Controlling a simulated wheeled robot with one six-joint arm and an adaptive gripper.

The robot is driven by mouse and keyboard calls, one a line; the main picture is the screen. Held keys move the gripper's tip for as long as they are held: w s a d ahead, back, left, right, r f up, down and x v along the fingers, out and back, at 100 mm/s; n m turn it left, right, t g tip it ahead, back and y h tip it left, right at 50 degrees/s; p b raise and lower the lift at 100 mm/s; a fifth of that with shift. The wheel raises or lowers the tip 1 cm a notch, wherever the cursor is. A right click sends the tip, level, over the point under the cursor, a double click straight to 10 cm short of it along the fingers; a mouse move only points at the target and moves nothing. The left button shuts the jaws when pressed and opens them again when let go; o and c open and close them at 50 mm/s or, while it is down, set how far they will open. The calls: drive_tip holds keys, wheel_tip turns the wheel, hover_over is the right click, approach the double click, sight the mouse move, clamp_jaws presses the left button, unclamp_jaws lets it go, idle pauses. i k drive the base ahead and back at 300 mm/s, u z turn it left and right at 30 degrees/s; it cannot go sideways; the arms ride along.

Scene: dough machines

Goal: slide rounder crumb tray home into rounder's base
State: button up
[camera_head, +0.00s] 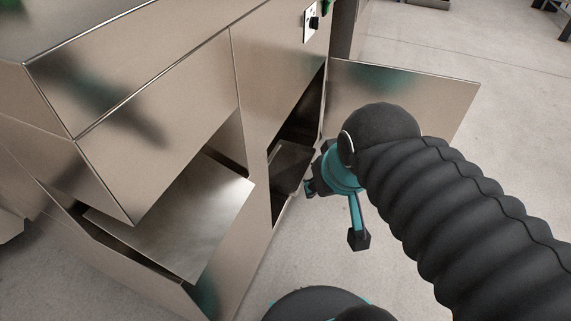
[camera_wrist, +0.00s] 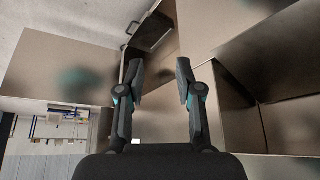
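The rounder's base (camera_head: 258,85) is a shiny steel cabinet with a tall, narrow opening on its right-hand face. The crumb tray (camera_head: 291,164) shows as a dark flat panel in that opening; how deep it sits is hard to tell. In the wrist view the tray (camera_wrist: 153,33) is dark, with a small handle (camera_wrist: 130,28) at its left end, beyond my fingertips. My gripper (camera_wrist: 161,80) is open, with nothing between its fingers. In the head view my wrist is just right of the opening, hiding part of its lower right edge.
A steel door (camera_head: 410,88) stands swung open to the right of the opening, behind my arm. A sloping steel plate (camera_head: 180,215) sits in a wide recess on the left. Grey floor (camera_head: 500,130) is clear beyond the door. A shelf-like area (camera_wrist: 50,130) shows far off.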

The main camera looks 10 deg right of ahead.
sight(289, 163)
drive_tip(key=z, duration=0.35)
drive_tip(key=k, duration=0.55)
drive_tip(key=z, duration=1.3)
drive_tip(key=i, duration=1.45)
drive_tip(key=u, duration=1.05)
drive_tip(key=i, duration=0.25)
drive_tip(key=u, duration=0.15)
